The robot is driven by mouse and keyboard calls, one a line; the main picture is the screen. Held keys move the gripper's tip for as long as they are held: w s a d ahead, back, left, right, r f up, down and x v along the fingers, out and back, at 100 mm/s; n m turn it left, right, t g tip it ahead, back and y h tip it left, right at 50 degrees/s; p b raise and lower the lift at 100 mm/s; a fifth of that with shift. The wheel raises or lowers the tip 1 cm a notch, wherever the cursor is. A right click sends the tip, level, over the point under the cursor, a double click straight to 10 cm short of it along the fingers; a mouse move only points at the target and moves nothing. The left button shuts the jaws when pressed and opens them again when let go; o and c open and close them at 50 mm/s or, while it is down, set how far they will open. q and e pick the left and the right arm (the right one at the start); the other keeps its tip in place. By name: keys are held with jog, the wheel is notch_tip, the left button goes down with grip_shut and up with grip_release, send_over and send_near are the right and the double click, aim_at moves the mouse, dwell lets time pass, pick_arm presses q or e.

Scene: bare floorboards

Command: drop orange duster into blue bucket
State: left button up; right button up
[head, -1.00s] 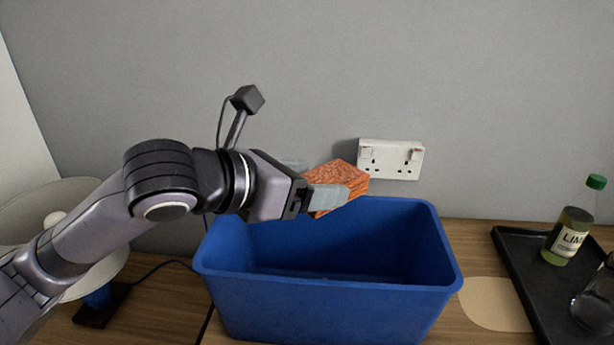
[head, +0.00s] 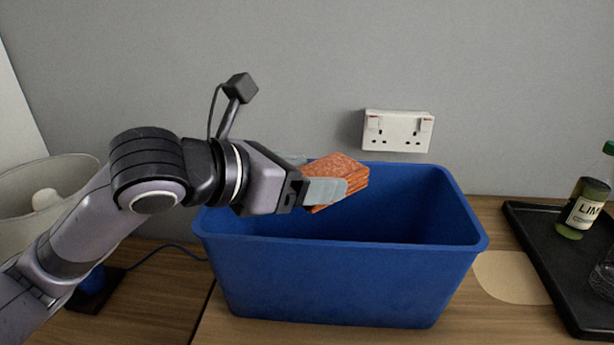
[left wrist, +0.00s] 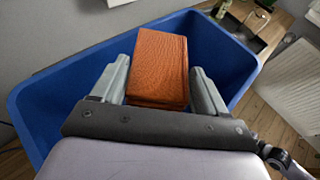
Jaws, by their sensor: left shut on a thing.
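The orange duster (head: 338,176) is a folded, textured cloth block. My left gripper (head: 325,186) is shut on it and holds it above the opening of the blue bucket (head: 345,280), near its left and back part. In the left wrist view the duster (left wrist: 160,68) sits between the two grey fingers of my left gripper (left wrist: 160,85), with the blue bucket (left wrist: 48,110) beneath and around it. The bucket is a rectangular tub standing upright on the wooden surface. Part of its inside is hidden by the front wall and my gripper. My right gripper is not in view.
A white socket (head: 397,131) is on the grey wall behind. A pale lamp shade (head: 40,185) stands at the left. A beige round mat (head: 512,277) lies right of the bucket.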

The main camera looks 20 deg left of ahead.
pick_arm(q)
jog(key=shift+f+b, duration=0.35)
jog(key=shift+f, duration=0.2)
jog(key=o, duration=1.1)
jog(key=shift+c, duration=0.2)
jog(key=shift+s+a+r, duration=0.15)
jog(key=shift+s+r, duration=0.05)
jog(key=shift+s, duration=0.05)
jog(key=b+v, duration=0.5)
jog(key=v, duration=0.1)
jog(key=shift+s, duration=0.2)
jog(key=shift+a, duration=0.15)
